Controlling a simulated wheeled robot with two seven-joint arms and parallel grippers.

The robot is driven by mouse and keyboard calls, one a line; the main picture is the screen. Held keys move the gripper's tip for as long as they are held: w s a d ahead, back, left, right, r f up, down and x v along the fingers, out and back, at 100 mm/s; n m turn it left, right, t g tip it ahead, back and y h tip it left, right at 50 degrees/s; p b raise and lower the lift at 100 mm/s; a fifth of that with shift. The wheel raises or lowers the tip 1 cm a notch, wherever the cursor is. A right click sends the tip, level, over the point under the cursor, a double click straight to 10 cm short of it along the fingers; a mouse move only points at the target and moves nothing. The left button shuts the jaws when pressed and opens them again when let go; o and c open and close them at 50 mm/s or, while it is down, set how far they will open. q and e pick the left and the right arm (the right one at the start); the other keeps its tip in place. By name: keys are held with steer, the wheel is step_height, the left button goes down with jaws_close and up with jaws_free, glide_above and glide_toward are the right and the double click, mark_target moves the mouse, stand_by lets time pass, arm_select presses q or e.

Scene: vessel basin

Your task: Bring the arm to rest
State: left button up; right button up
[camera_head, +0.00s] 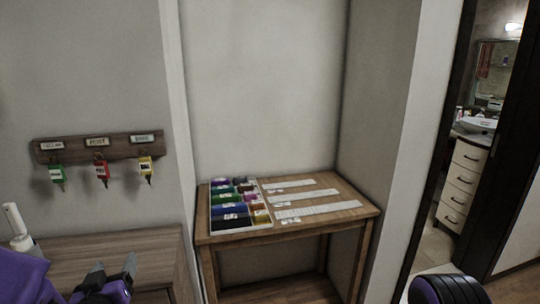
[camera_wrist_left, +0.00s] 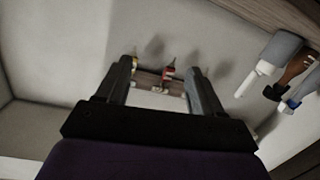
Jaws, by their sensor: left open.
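My left gripper (camera_head: 114,268) is at the lower left of the head view, above the wooden cabinet top (camera_head: 130,250). Its two dark fingers stand apart, and nothing shows between them. The left wrist view also shows this gripper (camera_wrist_left: 160,66) open, with the wall and hanging keys beyond its fingers. My right gripper is not in view; a dark rounded part with a purple edge at the bottom right of the head view appears to be mine.
A wall rack (camera_head: 97,147) holds green, red and yellow tagged keys. A white bottle-like object (camera_head: 17,224) stands on the cabinet's left. A wooden table (camera_head: 345,222) bears a tray (camera_head: 243,234) of coloured items and white strips. A doorway opens at right.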

arm_select(q)
steer(key=s+d+f+n+g+h+b, duration=0.1)
steer(key=s+f+g, duration=0.35)
steer(key=f, duration=0.85)
steer(key=s+d+f+g+b, duration=0.1)
steer(key=s+f+g, duration=0.35)
steer(key=f, duration=0.75)
steer(key=s+d+f+g, duration=0.1)
steer(key=s+f+g, duration=0.1)
steer(key=s+f, duration=0.5)
steer(key=s+d+f+g, duration=0.1)
steer(key=s+f, duration=0.5)
steer(key=s, duration=0.7)
steer(key=shift+s+f+n+g+h, duration=0.3)
steer(key=shift+s+f+g, duration=0.05)
steer(key=shift+f+g, duration=0.05)
